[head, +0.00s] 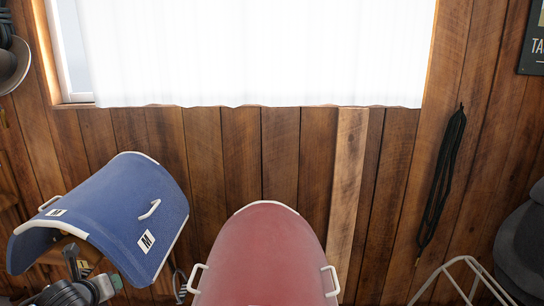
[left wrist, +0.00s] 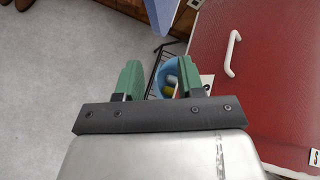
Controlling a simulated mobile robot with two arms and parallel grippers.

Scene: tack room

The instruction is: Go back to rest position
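My left gripper (left wrist: 158,80) is open in the left wrist view, its two green fingers apart with nothing held between them. Part of my left arm and a bit of green show at the lower left of the head view, in front of the blue pad. The right gripper is in neither view.
A blue saddle pad (head: 110,218) with white edging hangs at left. A red saddle pad (head: 262,258) with white handles is at centre; it also fills the right of the left wrist view (left wrist: 265,75). Beyond my fingers is a blue bucket (left wrist: 170,73). A white wire rack (head: 462,262) stands right.

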